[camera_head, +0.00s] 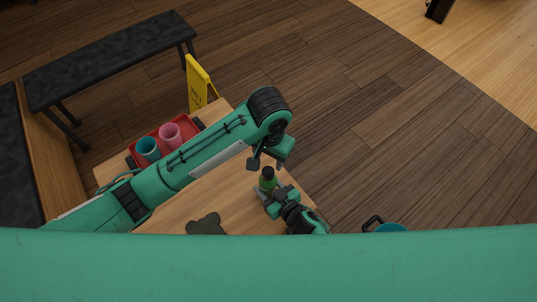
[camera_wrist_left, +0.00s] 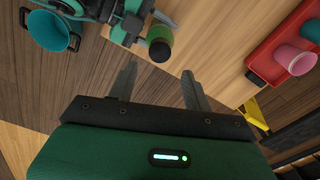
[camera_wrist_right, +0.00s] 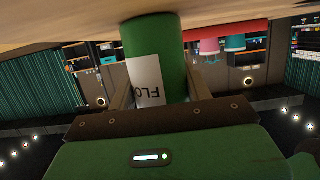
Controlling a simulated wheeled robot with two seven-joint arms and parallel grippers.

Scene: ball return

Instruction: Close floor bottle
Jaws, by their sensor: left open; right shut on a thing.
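A green bottle (camera_head: 266,184) with a black cap (camera_head: 268,172) on its top stands upright on the wooden table (camera_head: 243,193). I cannot tell how tight the cap is. My right gripper (camera_head: 270,190) is shut around the bottle's body; in the right wrist view the green bottle (camera_wrist_right: 170,40) shows a white label with "FLO" on it, between the fingers. My left gripper (camera_head: 265,161) is open and empty, above the bottle. In the left wrist view the bottle's dark cap (camera_wrist_left: 160,50) lies beyond the open fingertips (camera_wrist_left: 160,70), apart from them.
A red tray (camera_head: 182,134) holds a teal cup (camera_head: 148,148) and a pink cup (camera_head: 170,135). A yellow wet-floor sign (camera_head: 199,82) stands behind the table. A dark cloth-like thing (camera_head: 206,224) lies on the table. A blue bucket (camera_wrist_left: 50,31) is beside the table.

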